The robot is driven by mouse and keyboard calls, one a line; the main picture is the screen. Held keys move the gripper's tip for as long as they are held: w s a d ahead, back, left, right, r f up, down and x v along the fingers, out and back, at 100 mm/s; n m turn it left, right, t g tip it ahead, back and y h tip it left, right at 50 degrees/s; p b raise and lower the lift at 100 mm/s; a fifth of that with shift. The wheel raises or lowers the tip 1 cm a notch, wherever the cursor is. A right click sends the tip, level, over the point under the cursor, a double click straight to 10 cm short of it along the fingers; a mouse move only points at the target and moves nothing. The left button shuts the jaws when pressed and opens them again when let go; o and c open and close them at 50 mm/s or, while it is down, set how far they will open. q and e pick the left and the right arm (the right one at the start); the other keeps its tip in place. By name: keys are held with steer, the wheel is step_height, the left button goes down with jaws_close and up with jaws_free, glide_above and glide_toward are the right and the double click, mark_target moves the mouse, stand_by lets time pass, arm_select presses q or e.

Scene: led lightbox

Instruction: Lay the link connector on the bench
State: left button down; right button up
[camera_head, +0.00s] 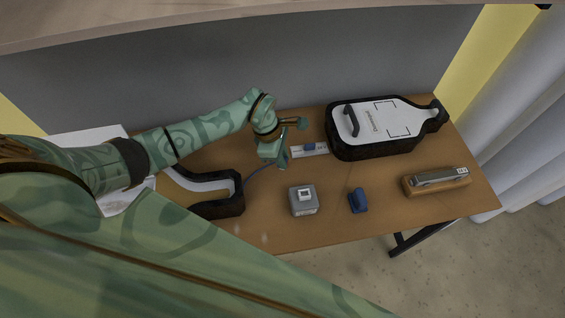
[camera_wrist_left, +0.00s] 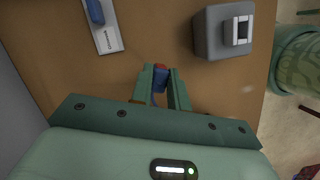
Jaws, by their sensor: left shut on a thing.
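My left gripper (camera_head: 284,160) is low over the middle of the bench (camera_head: 270,228). In the left wrist view its fingers (camera_wrist_left: 160,90) are closed on a small blue piece with a red end, which I take as the link connector (camera_wrist_left: 160,76). A blue cable (camera_head: 262,169) runs from the black U-shaped part toward the gripper. The connector is hidden by the gripper in the head view. Whether it touches the bench I cannot tell. My right gripper is not in view.
A white plate with a blue part (camera_head: 310,149) lies beside the gripper. A grey box (camera_head: 304,201), a blue object (camera_head: 358,201) and a wooden block with a metal tool (camera_head: 437,180) stand nearby. A bottle-shaped lightbox (camera_head: 380,125) lies behind; the black U-shaped part (camera_head: 225,205) is left.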

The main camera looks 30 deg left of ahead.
arm_select(q)
step_height(320, 180, down, 3)
steer(key=shift+r, duration=0.1)
steer(key=shift+f, duration=0.2)
steer(key=c, duration=1.8)
jaws_free()
steer(key=shift+f, duration=0.1)
steer(key=o, duration=0.5)
steer(key=shift+c, duration=0.2)
